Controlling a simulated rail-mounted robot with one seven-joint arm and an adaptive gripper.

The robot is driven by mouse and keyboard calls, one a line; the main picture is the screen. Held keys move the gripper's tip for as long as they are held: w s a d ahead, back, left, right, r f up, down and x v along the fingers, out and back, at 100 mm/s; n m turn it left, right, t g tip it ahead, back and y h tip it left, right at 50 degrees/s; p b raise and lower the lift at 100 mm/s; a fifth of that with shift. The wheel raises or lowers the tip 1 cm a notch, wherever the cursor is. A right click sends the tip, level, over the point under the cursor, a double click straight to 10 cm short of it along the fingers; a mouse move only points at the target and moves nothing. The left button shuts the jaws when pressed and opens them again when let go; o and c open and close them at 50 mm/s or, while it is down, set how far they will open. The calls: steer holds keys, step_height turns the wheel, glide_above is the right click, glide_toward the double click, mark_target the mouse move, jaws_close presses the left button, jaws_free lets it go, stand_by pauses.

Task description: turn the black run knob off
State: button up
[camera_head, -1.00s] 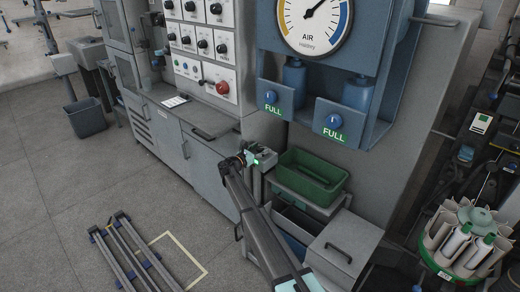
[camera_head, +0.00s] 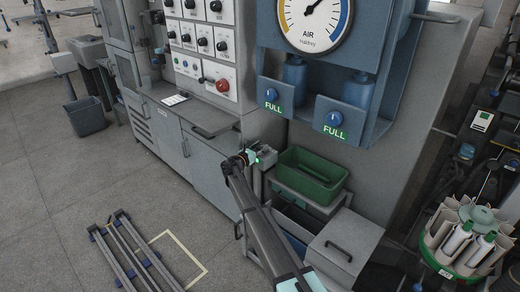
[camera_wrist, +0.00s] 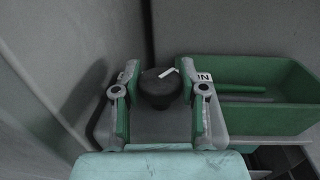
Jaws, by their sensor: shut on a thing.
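The black run knob (camera_wrist: 160,84) shows in the wrist view as a round dark cap with a white pointer mark that slants to the upper right. It stands between the two fingers of my gripper (camera_wrist: 160,100), which are shut on it from left and right. Part of a white label reading "IN" shows beside the right finger; the rest is hidden. In the head view my gripper (camera_head: 257,159) is at a small grey box (camera_head: 267,153) low on the machine front. The knob itself cannot be made out there.
A green tray (camera_head: 308,176) is just right of my gripper and also shows in the wrist view (camera_wrist: 250,115). A grey drawer unit (camera_head: 343,247) stands below right. Grey cabinets (camera_head: 205,160) are on the left, with a panel of black knobs and a red button (camera_head: 222,85) above.

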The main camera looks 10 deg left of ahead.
steer(key=n+y+b, duration=0.1)
steer(key=n+t+y+b, duration=0.2)
steer(key=y, duration=0.1)
steer(key=shift+s+d+f+b, duration=0.15)
steer(key=shift+d+f+b, duration=0.1)
steer(key=shift+b, duration=0.1)
steer(key=n+y+b, duration=0.2)
steer(key=y+b, duration=0.1)
steer(key=shift+a+t+b, duration=0.1)
steer(key=shift+t+b, duration=0.2)
steer(key=shift+b, duration=0.1)
steer(key=n+y+b, duration=0.2)
steer(key=y+b, duration=0.1)
steer(key=b, duration=0.2)
steer(key=shift+w+r+n+y+b, duration=0.2)
steer(key=shift+n+y+b, duration=0.2)
steer(key=shift+y+b, duration=0.55)
steer(key=shift+a+r+b, duration=0.1)
steer(key=shift+b, duration=0.2)
steer(key=o, duration=1.1)
